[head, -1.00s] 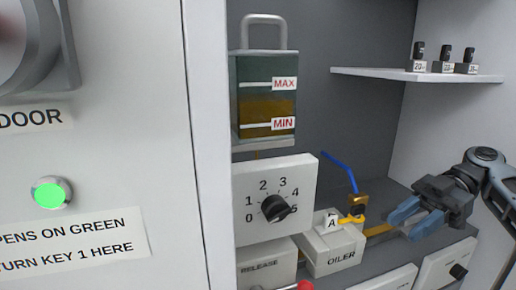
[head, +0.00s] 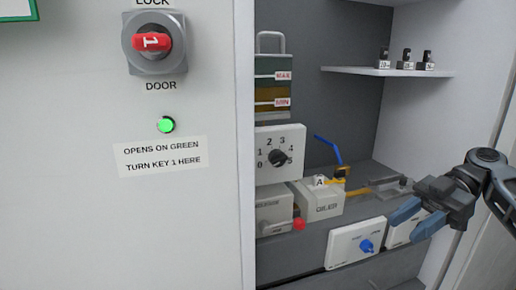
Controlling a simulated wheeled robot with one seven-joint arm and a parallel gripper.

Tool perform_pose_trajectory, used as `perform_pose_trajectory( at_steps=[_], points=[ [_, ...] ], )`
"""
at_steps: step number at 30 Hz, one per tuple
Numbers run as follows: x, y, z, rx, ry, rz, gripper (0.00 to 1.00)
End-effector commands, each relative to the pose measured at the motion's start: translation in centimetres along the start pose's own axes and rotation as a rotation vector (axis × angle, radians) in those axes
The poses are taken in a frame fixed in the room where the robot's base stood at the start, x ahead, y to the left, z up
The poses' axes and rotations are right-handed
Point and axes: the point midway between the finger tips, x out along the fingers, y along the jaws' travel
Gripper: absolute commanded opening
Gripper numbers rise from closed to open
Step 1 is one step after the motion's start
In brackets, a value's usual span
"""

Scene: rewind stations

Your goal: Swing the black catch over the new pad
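The oiler (head: 316,200) is a pale box in the open cabinet, with a tag marked A (head: 320,182) on it. Behind it stands a raised blue lever (head: 328,148). A small dark part (head: 341,172) sits by the lever's foot with yellow pieces; I cannot tell whether it is the black catch. A grey flat fitting (head: 388,188) lies to its right. I cannot make out a pad.
A dial (head: 279,157) and an oil reservoir (head: 273,88) are at the cabinet's left. A red-tipped lever (head: 299,224) and a blue-knob panel (head: 354,244) are at the front. A shelf (head: 350,70) holds small tagged items. The door lock (head: 153,42) holds a red key 1; its light (head: 166,125) is green.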

Motion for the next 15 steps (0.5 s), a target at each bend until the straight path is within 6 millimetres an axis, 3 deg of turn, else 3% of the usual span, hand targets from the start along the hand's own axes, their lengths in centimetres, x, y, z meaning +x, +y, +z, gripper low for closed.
perform_pose_trajectory(
  at_steps=[15],
  points=[
    [5.1,1.8,1.8,0.065,0.023,0.074,0.39]
  ],
)
